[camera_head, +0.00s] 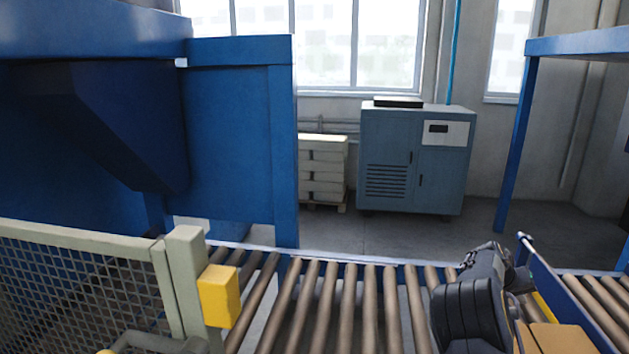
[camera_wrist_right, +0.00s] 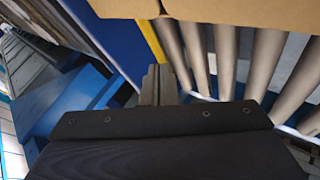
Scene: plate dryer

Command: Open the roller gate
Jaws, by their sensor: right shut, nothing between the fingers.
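A blue panel (camera_head: 560,294) with a pale bar along its top edge stands upright across the roller line at the right; it seems to be the gate, though I cannot tell for sure. It also shows in the right wrist view (camera_wrist_right: 112,38), with a yellow strip beside it. My right gripper (camera_head: 521,279) is over the rollers at the left side of the panel. In the right wrist view its fingers (camera_wrist_right: 158,80) are together and empty, close to the panel; contact cannot be told. My left gripper is not in view.
Brown rollers (camera_head: 345,300) run across the front, with more rollers (camera_head: 603,300) beyond the panel. A tan box (camera_head: 562,339) is at the lower right. A mesh fence (camera_head: 75,290) and yellow block (camera_head: 218,295) stand left. A grey cabinet (camera_head: 412,165) is behind.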

